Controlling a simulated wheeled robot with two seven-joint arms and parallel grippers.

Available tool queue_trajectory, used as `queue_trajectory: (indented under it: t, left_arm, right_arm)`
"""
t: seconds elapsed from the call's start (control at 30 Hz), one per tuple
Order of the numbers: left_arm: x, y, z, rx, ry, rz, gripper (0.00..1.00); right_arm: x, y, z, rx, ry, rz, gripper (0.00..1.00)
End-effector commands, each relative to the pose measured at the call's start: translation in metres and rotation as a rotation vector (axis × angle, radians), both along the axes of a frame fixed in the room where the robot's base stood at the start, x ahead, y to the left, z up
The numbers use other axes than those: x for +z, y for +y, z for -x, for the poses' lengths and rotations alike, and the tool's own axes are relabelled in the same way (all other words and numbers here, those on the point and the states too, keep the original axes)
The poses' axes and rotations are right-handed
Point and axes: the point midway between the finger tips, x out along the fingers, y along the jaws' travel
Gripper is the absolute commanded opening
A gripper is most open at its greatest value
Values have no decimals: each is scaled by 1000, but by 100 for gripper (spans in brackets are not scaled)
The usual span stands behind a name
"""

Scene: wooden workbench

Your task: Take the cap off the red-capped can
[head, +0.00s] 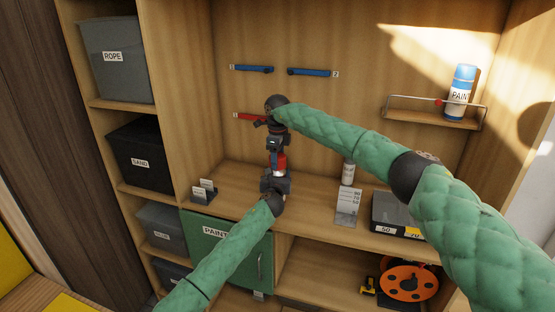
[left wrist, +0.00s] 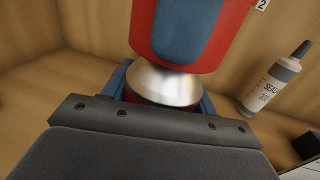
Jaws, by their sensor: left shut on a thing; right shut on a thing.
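The red-capped can stands upright on the workbench between my two grippers. My left gripper (head: 275,182) is shut around its lower body, which is mostly hidden. In the left wrist view, the can's silver shoulder (left wrist: 165,84) shows above my left jaws. The red cap (left wrist: 215,45) is directly above the shoulder; it also shows in the head view (head: 279,161). My right gripper (head: 275,150) comes from above and is shut on the cap, with a blue finger pad against its side. I cannot tell whether the cap is still seated on the can.
A white sealant bottle (head: 348,173) and a number card (head: 347,208) stand to the right. A grey box (head: 397,213) is further right. Blue and red handles hang on the back panel. A small sign (head: 204,192) stands left.

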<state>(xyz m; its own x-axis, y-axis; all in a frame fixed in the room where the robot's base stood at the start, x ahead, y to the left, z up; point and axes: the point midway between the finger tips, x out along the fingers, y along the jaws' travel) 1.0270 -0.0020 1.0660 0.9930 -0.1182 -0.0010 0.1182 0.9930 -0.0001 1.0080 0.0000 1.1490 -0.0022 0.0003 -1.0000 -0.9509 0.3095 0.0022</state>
Motion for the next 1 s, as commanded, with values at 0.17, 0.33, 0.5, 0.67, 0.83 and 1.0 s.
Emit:
queue_trajectory:
  t: [0.17, 0.33, 0.5, 0.67, 0.83, 1.0]
  left_arm:
    - [1, 0, 0, 0, -1, 0, 17]
    - [1, 0, 0, 0, -1, 0, 17]
    - [1, 0, 0, 0, -1, 0, 17]
    - [1, 0, 0, 0, -1, 0, 17]
    - [1, 0, 0, 0, -1, 0, 68]
    - [1, 0, 0, 0, -1, 0, 83]
  right_arm:
    - [3, 0, 0, 0, -1, 0, 30]
    - [18, 0, -1, 0, -2, 0, 30]
    - [36, 0, 0, 0, -2, 1, 30]
    - [40, 0, 0, 0, 0, 0, 30]
    - [40, 0, 0, 0, 0, 0, 30]
    - [40, 0, 0, 0, 0, 0, 30]
